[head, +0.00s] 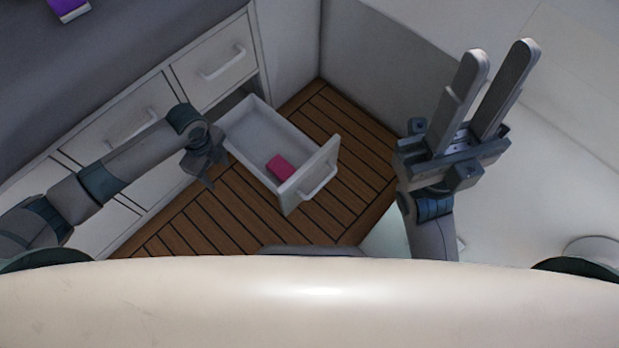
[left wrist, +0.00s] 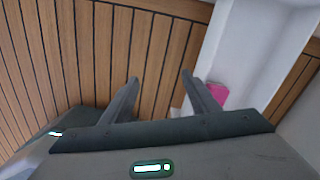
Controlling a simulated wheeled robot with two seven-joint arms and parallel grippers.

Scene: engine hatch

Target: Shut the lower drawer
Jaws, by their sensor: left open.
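The lower drawer (head: 250,130) is white and pulled well out from the cabinet, above the wooden floor. Its front panel with a bar handle (head: 320,182) faces the lower right. A pink block (head: 280,167) lies inside near the front. My left gripper (head: 209,182) is just left of the drawer's side, pointing down, open and empty. In the left wrist view its two fingers (left wrist: 160,77) are spread over the floor, with the drawer's white side (left wrist: 213,45) and the pink block (left wrist: 217,95) to the right. My right gripper (head: 500,50) is raised at the right, open and empty, away from the drawer.
The cabinet has other closed drawers, including an upper one (head: 215,65) above the open drawer. A purple object (head: 68,10) sits on the grey counter (head: 140,30). A grey wall (head: 395,65) stands behind. Slatted wooden floor (head: 355,150) is clear around the drawer front.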

